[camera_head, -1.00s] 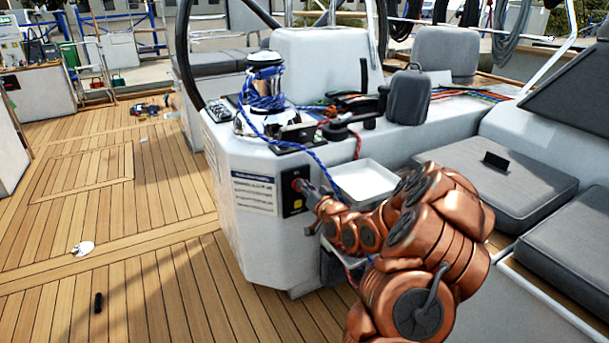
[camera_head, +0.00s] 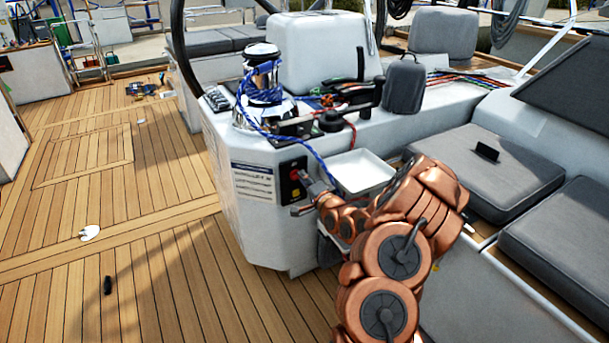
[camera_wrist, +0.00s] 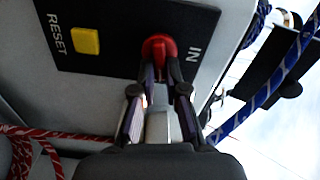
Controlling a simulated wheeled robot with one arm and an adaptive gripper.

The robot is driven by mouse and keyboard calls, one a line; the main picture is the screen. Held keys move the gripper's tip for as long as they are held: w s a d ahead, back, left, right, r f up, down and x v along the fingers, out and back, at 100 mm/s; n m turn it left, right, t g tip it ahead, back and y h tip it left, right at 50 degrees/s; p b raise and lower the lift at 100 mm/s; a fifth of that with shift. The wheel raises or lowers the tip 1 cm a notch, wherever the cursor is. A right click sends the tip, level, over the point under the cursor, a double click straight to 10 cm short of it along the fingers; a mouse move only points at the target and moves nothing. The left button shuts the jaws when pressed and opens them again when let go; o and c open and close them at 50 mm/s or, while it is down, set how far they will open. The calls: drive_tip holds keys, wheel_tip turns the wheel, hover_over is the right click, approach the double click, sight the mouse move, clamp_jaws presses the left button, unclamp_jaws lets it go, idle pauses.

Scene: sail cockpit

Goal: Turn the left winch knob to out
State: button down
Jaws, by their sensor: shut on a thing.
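The red knob (camera_wrist: 158,46) sits on a black panel (camera_wrist: 115,16) in the wrist view. White letters "IN" stand right of it; "RESET" and a yellow square button (camera_wrist: 85,41) are to its left. No "OUT" label shows. My gripper (camera_wrist: 160,72) is shut on the knob, a finger on each side. Its fingers hide part of the knob, and I cannot tell exactly where the knob points. In the head view, the panel (camera_head: 288,192) is on the white console's front, with the red knob (camera_head: 294,175) at my gripper (camera_head: 303,180).
A winch (camera_head: 262,52) wound with blue rope stands on the console (camera_head: 240,225) above the panel. Blue rope hangs beside my arm. A white tray (camera_head: 362,172) is right of the panel. Grey cushions (camera_head: 560,235) lie at right. The wooden deck (camera_head: 170,270) at left is mostly clear.

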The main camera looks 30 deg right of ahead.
drive_tip(key=shift+f+m, duration=0.2)
drive_tip(key=shift+m, duration=0.9)
drive_tip(key=c, duration=1.2)
unclamp_jaws()
drive_tip(key=shift+s, duration=0.1)
drive_tip(key=s+a, duration=0.1)
drive_tip(key=s, duration=1)
drive_tip(key=shift+s, duration=0.4)
